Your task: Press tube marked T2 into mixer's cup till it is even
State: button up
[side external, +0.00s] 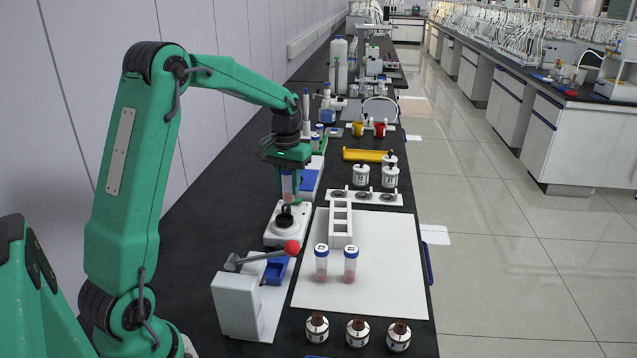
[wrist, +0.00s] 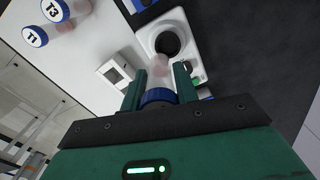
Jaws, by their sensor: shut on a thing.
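My gripper (side external: 288,176) is shut on a clear tube (side external: 287,188) with pinkish contents. Its blue cap shows between the fingers in the wrist view (wrist: 158,97). No mark on the held tube can be read. The white mixer (side external: 283,236) has a dark round cup (side external: 285,217) on top. The tube hangs upright with its lower end just above the cup; in the wrist view the cup (wrist: 168,43) lies just past the tube's end. I cannot tell whether they touch. Tubes marked T1 (wrist: 35,37) and T3 (wrist: 55,10) stand apart from it.
A white rack (side external: 341,228) stands on the white mat (side external: 385,262). A device with a red-knobbed lever (side external: 291,247) stands in front of the mixer. Several brown bottles (side external: 357,333) line the near edge. A blue-topped box (side external: 309,181) is behind the mixer.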

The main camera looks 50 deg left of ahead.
jog(key=shift+s+a+r, duration=0.15)
jog(key=shift+s+a, duration=0.25)
jog(key=shift+a, duration=0.3)
jog(key=shift+f, duration=0.25)
jog(key=shift+f, duration=3)
jog(key=shift+f, duration=0.35)
dwell(0.8)
jog(key=shift+r, duration=0.15)
notch_tip(320, 180, up, 8)
dwell(1.2)
jog(key=shift+d, duration=0.1)
dwell(0.4)
